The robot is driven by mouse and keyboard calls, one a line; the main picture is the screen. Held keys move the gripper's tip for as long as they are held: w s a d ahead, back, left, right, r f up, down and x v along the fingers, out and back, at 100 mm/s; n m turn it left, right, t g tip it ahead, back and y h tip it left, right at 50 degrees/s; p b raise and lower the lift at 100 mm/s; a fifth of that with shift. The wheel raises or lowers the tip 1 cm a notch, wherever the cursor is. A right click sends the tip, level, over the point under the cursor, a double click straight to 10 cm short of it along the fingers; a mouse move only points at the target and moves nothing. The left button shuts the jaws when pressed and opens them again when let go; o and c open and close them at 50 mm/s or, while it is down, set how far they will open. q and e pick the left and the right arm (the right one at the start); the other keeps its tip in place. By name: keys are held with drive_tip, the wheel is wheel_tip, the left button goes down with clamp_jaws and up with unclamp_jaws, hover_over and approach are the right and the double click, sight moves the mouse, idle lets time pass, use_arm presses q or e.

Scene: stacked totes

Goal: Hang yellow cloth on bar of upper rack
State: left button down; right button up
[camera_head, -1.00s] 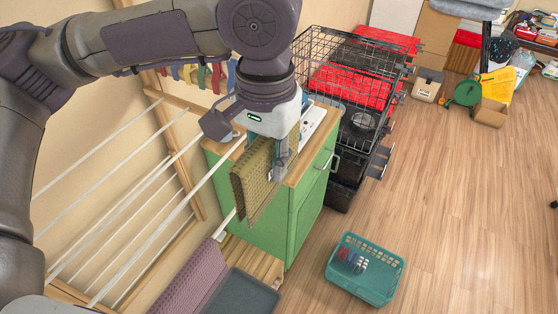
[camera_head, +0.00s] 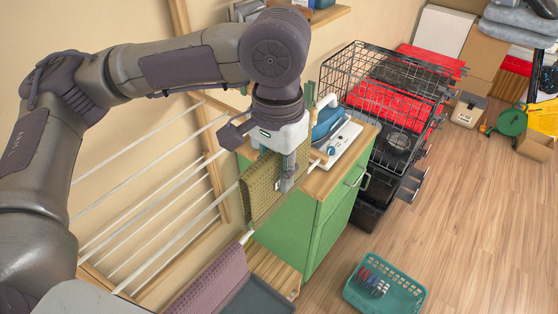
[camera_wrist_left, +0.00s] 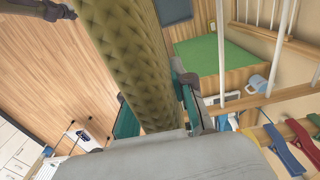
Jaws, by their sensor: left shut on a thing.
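The yellow cloth (camera_head: 262,186) is olive-yellow and textured. It hangs from my left gripper (camera_head: 288,180), which is shut on it, in front of the green cabinet. In the left wrist view the cloth (camera_wrist_left: 137,55) runs up between the fingers of the left gripper (camera_wrist_left: 160,108). The rack (camera_head: 208,165) is a wooden wall frame with several white bars (camera_head: 178,240) at the left. The cloth is close to the far end of the front bars; I cannot tell whether it touches one. My right gripper is not in view.
A green cabinet (camera_head: 325,218) with a wooden top carries a blue-and-white appliance (camera_head: 335,138). A mauve cloth (camera_head: 212,282) hangs low in front. A black wire crate (camera_head: 365,85) stands behind. A teal basket (camera_head: 385,290) is on the open wooden floor.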

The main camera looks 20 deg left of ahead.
use_arm(q)
wheel_tip(320, 180, down, 13)
drive_tip(key=b, duration=0.4)
idle(0.8)
drive_tip(key=c, duration=0.9)
unclamp_jaws()
drive_tip(key=shift+r, duration=0.1)
drive_tip(key=shift+r, duration=0.1)
wheel_tip(320, 180, up, 12)
drive_tip(key=shift+f, duration=0.1)
